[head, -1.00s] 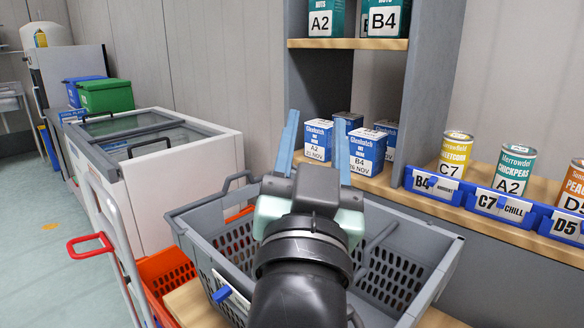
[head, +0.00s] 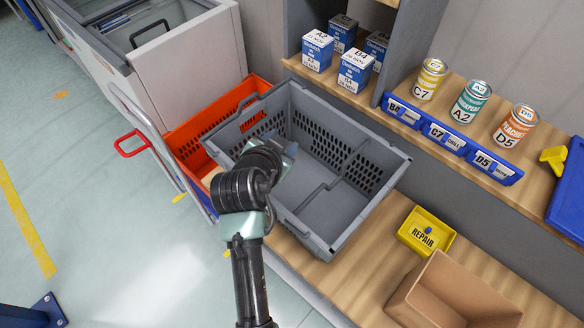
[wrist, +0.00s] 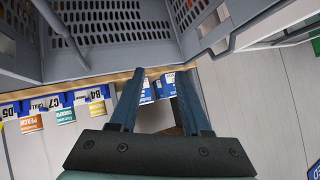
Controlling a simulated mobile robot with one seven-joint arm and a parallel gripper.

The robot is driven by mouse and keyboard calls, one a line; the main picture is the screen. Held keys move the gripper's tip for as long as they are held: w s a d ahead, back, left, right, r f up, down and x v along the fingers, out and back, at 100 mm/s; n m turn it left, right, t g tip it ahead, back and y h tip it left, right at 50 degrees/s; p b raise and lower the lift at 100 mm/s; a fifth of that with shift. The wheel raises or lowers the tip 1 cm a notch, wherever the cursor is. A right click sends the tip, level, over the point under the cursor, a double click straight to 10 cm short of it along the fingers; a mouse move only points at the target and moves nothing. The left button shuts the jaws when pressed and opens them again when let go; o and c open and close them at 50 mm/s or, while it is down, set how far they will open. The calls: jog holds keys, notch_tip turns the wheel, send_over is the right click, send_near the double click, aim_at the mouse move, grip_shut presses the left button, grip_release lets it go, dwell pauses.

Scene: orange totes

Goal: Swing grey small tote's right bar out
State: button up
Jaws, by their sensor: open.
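The grey small tote (head: 372,200) stands on the wooden bench in the head view, open at the top and empty, with slotted walls. A thin grey bar (head: 356,156) slants across its right part. A grey bar also shows at the upper left of the wrist view (wrist: 62,26), where the picture is upside down. My gripper (wrist: 157,98) is open, its two blue fingers apart with nothing gripped between them.
Blue-white boxes (head: 355,70) and cans (head: 471,100) line the shelf behind. A yellow repair bin (head: 426,231) and a brown box (head: 440,290) are to the right.

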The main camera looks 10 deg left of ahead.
aim_at(308, 200)
jog(key=s+d+g+p, duration=0.1)
jog(key=s+p, duration=0.2)
jog(key=p, duration=0.1)
jog(key=s+d+f+m+g+h+p, duration=0.1)
jog(key=s+g+p, duration=0.1)
jog(key=s+p, duration=0.2)
jog(key=s+d+g+h+p, duration=0.1)
jog(key=s+g+p, duration=0.1)
jog(key=p, duration=0.4)
jog(key=shift+s+f, duration=0.2)
jog(key=shift+s, duration=0.7)
jog(key=shift+s+d+f, duration=0.1)
jog(key=shift+s+d, duration=0.05)
jog(key=shift+s, duration=0.15)
jog(key=shift+d+f+m+h, duration=0.15)
jog(key=shift+f+m+h, duration=0.15)
jog(key=shift+f, duration=0.3)
jog(key=b+x, duration=0.5)
jog(key=shift+f, duration=0.2)
jog(key=shift+w+d+f+b, duration=0.2)
jog(key=shift+w+f+b, duration=0.15)
jog(key=shift+b, duration=0.15)
